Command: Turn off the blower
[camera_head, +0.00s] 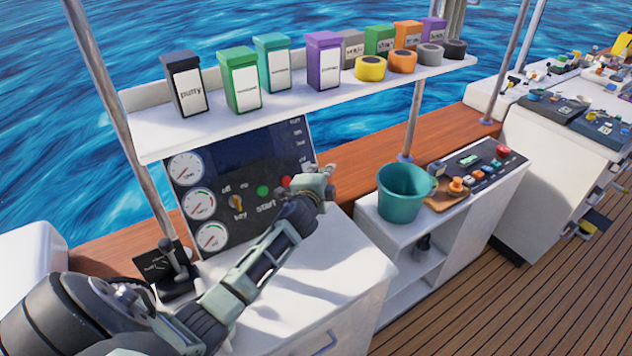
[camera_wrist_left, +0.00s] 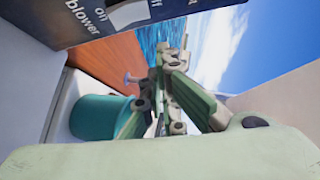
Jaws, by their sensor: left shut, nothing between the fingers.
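The dark control panel (camera_head: 225,160) stands at the back of the white console, with gauges, a key switch and start and red buttons. My left gripper (camera_head: 326,182) is in front of the panel's right edge and covers part of it. In the left wrist view, the panel (camera_wrist_left: 60,25) shows "blower", "on" and "off" lettering at the top left. A pale grey piece, probably the blower switch (camera_wrist_left: 130,12), is partly cut off there; its setting is unclear. My left gripper also shows in the wrist view (camera_wrist_left: 172,62), shut and empty, apart from that piece. My right gripper is not in view.
A shelf (camera_head: 300,100) with labelled boxes and tape rolls overhangs the panel. A throttle lever (camera_head: 175,262) stands left of my arm. A teal bucket (camera_head: 404,195) is on the right cabinet, beside another control panel (camera_head: 478,165). The console top has free room.

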